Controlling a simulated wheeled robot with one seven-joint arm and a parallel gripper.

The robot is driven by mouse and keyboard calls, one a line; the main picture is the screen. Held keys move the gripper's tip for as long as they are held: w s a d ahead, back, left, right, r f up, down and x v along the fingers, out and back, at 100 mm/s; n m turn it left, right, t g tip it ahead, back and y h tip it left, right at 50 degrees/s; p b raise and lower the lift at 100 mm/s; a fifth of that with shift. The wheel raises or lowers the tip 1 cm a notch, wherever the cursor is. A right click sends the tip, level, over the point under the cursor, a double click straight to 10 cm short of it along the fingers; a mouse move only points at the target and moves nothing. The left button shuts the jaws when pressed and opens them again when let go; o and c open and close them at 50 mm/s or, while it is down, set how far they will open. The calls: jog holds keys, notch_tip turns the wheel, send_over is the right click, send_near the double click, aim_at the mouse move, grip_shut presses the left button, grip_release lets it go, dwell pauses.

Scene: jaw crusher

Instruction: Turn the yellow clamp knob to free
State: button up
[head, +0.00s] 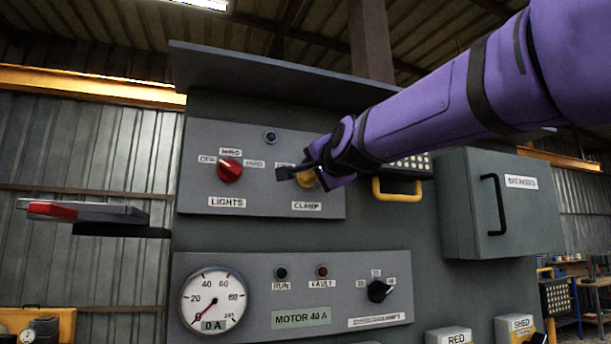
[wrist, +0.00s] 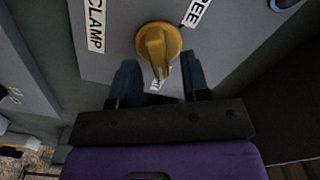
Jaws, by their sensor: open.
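The yellow clamp knob (head: 309,180) is on the upper grey panel, right of centre, above the CLAMP label (head: 307,206). My gripper (head: 297,174) is in front of it and hides part of it. In the wrist view the whole yellow knob (wrist: 157,42) shows, with its raised grip pointing down toward a small, partly hidden label. The two dark fingers of my gripper (wrist: 158,72) are apart, one on each side of the grip's lower end. I cannot tell whether they touch it. A label reading "REE" (wrist: 195,12), its start cut off or hidden, is up and right of the knob.
A red LIGHTS knob (head: 229,170) is left on the same panel. Below are a gauge (head: 213,300) and a black selector knob (head: 378,291). A yellow handle (head: 397,190) and the BREAKERS box (head: 500,203) stand out at the right. A red-tipped lever (head: 55,209) juts out left.

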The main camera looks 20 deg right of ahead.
jog(key=shift+w, duration=1)
grip_shut()
